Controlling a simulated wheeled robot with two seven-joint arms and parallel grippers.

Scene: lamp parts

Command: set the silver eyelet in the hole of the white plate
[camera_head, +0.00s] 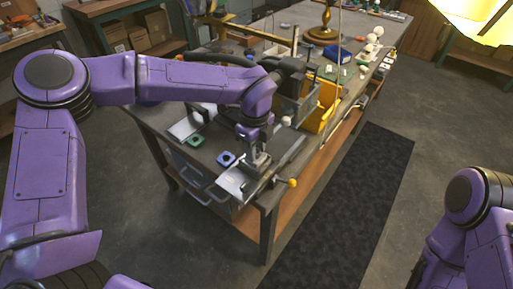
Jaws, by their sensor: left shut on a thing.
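My left gripper (257,168) reaches down over the near end of the workbench. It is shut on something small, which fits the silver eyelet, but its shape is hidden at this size. A pale, whitish plate (233,184) lies flat under and to the left of the fingertips. I cannot make out its hole, nor whether the held thing touches the plate. My right gripper is out of view; only part of my right arm shows at the lower right.
A brass lamp base (322,33) is at the far end. A yellow knob (292,183) sticks out at the bench's edge.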

